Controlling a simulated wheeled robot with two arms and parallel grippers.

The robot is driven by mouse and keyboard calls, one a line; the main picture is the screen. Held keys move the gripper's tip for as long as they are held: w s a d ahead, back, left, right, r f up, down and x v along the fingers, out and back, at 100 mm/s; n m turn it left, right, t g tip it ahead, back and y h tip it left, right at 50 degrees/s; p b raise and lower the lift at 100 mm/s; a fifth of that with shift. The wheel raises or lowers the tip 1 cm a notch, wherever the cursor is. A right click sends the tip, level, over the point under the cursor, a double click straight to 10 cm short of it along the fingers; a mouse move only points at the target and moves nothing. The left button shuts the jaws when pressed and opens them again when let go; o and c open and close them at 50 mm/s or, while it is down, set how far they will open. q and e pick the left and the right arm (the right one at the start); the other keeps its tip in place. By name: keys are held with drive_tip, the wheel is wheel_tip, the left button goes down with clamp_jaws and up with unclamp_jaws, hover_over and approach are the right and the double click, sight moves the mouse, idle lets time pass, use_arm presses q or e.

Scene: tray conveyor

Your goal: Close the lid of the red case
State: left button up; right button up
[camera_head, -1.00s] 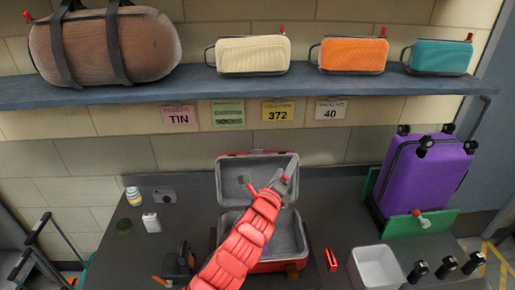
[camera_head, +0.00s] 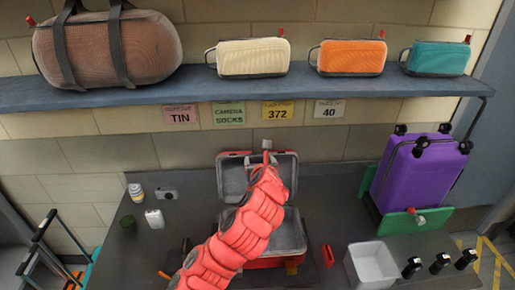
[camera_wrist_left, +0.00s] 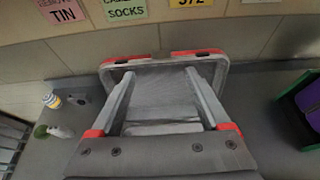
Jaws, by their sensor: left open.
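The red case (camera_head: 290,240) stands open on the dark table, with its grey inside showing. Its lid (camera_head: 232,178) is raised at the back, towards the wall. My left arm crosses in front of the case and hides part of its base and lid. My left gripper (camera_head: 267,156) is at the lid's upper edge. In the left wrist view the two fingers of the gripper (camera_wrist_left: 159,76) are apart, with the grey inside of the lid and its red top rim (camera_wrist_left: 212,53) beyond them. I cannot tell whether they touch the lid. My right gripper is not in view.
A purple suitcase (camera_head: 420,175) stands at the right on a green board. A white bin (camera_head: 371,264) and several black items are at front right. A shelf (camera_head: 150,96) with bags hangs above.

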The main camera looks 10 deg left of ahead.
sight(257, 150)
use_arm(q)
drive_tip(key=p+x, duration=0.3)
drive_tip(key=x, duration=0.7)
drive_tip(key=shift+w+r, duration=0.1)
drive_tip(key=shift+w, duration=0.05)
drive_tip(key=shift+p+x, duration=0.3)
drive_tip(key=shift+x, duration=0.5)
clamp_jaws()
idle(0.6)
